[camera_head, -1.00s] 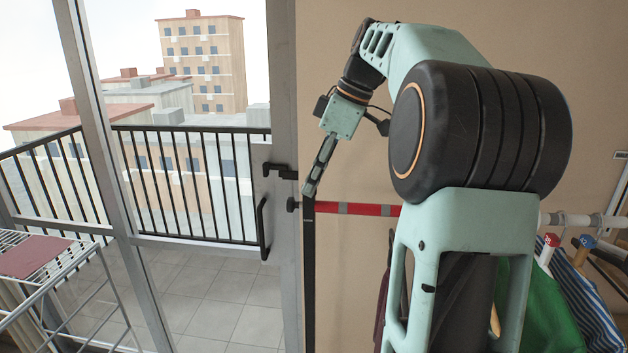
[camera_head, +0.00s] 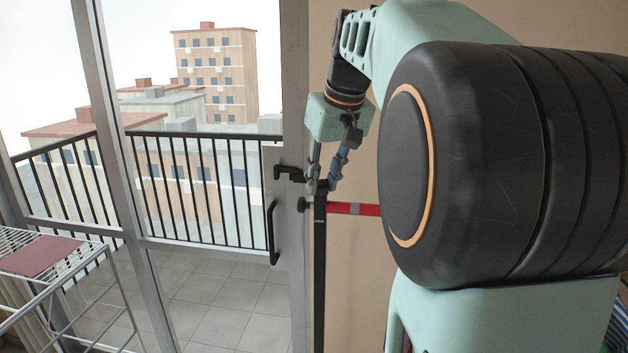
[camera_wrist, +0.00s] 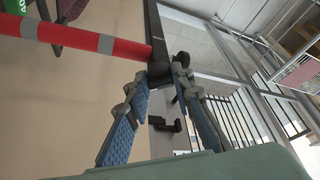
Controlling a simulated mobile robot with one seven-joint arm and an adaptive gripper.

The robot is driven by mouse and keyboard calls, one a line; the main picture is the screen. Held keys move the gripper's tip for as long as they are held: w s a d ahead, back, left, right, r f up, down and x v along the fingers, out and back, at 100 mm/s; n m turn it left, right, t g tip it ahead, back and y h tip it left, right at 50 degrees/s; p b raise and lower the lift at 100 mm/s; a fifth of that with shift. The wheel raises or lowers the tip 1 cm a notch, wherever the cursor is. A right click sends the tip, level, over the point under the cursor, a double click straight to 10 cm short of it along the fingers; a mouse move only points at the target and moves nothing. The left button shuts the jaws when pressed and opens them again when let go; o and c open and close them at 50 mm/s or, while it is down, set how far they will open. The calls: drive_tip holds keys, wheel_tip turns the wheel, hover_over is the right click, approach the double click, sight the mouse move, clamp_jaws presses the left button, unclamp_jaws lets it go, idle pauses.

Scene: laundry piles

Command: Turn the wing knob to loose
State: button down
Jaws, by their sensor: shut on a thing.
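The wing knob (camera_head: 323,185) is a small black part at the top of a dark upright post (camera_head: 320,270) beside the balcony door frame. In the wrist view the knob (camera_wrist: 160,72) shows dark between the fingertips; its wings are mostly hidden, so I cannot tell its exact angle. My gripper (camera_head: 321,184) reaches down from above and is shut on the knob. Its blue-padded fingers also show in the wrist view (camera_wrist: 166,73), with their tips close together around it. A red bar with grey bands (camera_head: 365,210) runs sideways from the post just below the knob.
A black door handle (camera_head: 272,232) and latch (camera_head: 288,173) are close to the left of my gripper. A round black end piece (camera_head: 303,204) sits beside the post. A white drying rack (camera_head: 60,270) stands far left. My arm hides much of the right side.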

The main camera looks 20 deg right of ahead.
drive_tip(key=m, duration=0.2)
drive_tip(key=m+h+p, duration=0.1)
drive_tip(key=m, duration=0.1)
drive_tip(key=m+h, duration=0.1)
drive_tip(key=m, duration=0.1)
drive_tip(key=shift+w+a+r+m+g, duration=0.1)
drive_tip(key=shift+a+m+g, duration=0.2)
drive_tip(key=shift+a, duration=0.05)
drive_tip(key=m+g+h+p, duration=0.1)
drive_tip(key=m, duration=0.2)
drive_tip(key=shift+w+a, duration=0.1)
drive_tip(key=shift+w, duration=0.05)
drive_tip(key=shift+m+g+h+p, duration=0.5)
drive_tip(key=shift+m+p, duration=0.25)
drive_tip(key=shift+m, duration=0.85)
drive_tip(key=c, duration=1.7)
unclamp_jaws()
drive_tip(key=v, duration=1.1)
drive_tip(key=shift+a+r, duration=0.25)
drive_tip(key=shift+r, duration=0.1)
